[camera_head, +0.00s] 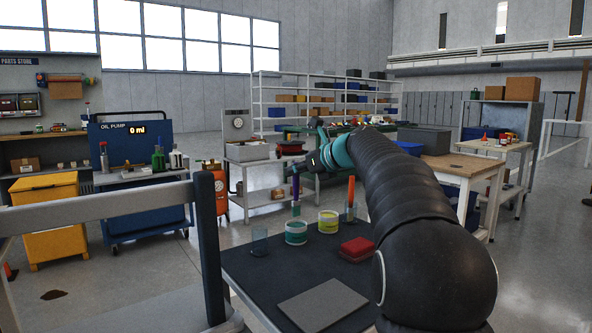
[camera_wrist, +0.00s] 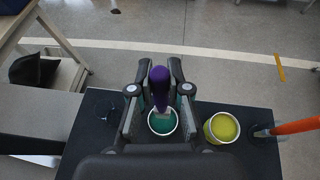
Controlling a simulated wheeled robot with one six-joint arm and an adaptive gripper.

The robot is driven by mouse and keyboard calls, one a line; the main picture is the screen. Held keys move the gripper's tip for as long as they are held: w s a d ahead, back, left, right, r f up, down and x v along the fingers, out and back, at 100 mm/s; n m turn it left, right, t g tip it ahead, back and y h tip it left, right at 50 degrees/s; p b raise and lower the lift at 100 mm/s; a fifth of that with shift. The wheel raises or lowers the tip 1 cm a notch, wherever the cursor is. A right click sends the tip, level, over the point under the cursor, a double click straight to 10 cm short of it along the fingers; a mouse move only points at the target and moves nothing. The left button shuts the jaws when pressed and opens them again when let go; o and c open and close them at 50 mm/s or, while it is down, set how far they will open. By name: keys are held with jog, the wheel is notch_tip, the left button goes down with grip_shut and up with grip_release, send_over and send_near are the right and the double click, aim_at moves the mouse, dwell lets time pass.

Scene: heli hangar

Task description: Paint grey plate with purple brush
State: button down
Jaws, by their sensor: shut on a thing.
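My gripper (camera_head: 299,168) is shut on the purple brush (camera_head: 296,188) and holds it upright, bristles down. The brush is over the teal paint pot (camera_head: 296,232); in the head view its lower end appears just above the rim. In the wrist view the purple handle (camera_wrist: 159,78) stands between the fingers (camera_wrist: 160,90), with the teal pot (camera_wrist: 162,122) below. I cannot tell whether the bristles touch paint. The grey plate (camera_head: 323,305) lies flat at the near end of the dark tabletop, with no paint visible on it.
A yellow paint pot (camera_head: 328,222) stands right of the teal one. An orange brush (camera_head: 351,192) stands in a clear glass behind it. An empty clear glass (camera_head: 259,241) is at left. A grey rail (camera_head: 110,207) crosses the left foreground.

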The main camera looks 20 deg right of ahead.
notch_tip(320, 180, up, 2)
jog(key=shift+p, duration=0.85)
jog(key=shift+r, duration=0.95)
